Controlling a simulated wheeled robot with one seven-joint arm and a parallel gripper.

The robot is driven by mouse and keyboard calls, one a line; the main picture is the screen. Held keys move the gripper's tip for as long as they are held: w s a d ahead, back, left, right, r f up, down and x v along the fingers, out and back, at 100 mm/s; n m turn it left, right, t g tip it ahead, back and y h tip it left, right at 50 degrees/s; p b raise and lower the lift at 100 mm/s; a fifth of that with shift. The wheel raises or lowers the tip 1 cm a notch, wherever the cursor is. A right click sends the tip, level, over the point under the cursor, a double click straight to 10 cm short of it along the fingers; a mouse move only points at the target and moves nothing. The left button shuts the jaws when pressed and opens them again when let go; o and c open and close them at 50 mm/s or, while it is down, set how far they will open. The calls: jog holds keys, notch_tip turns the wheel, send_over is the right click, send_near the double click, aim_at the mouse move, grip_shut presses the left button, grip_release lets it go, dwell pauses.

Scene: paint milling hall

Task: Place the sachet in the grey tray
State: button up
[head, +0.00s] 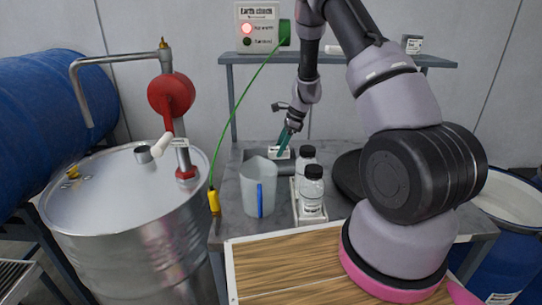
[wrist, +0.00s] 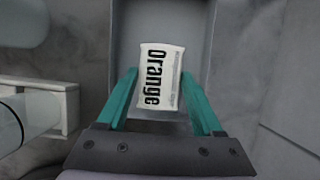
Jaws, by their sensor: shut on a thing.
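The sachet is a small white packet with "Orange" in black letters, seen in the wrist view (wrist: 162,78). My gripper (wrist: 160,85) has its teal fingers on either side of the sachet and is shut on it. In the head view my gripper (head: 282,147) points down at the back of the grey bench, with the white sachet (head: 279,153) at its tips. The grey tray (wrist: 126,35) lies behind and below the sachet in the wrist view. Its near part is hidden by the sachet and gripper. I cannot tell whether the sachet touches the tray floor.
Two black-capped bottles (head: 312,188) stand in a white holder to the right. A steel drum (head: 130,230) is at left. A shelf (head: 345,59) runs above the bench.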

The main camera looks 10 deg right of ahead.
aim_at(274, 149)
jog(key=shift+w+a, duration=0.25)
jog(key=shift+a, duration=0.95)
jog(key=shift+d+x, duration=0.2)
jog(key=shift+x, duration=1.6)
jog(key=shift+f, duration=0.15)
jog(key=o, duration=1.4)
jog(key=shift+o, duration=0.2)
jog(key=v, duration=0.7)
jog(key=shift+s+r, duration=0.1)
jog(key=shift+r, duration=0.25)
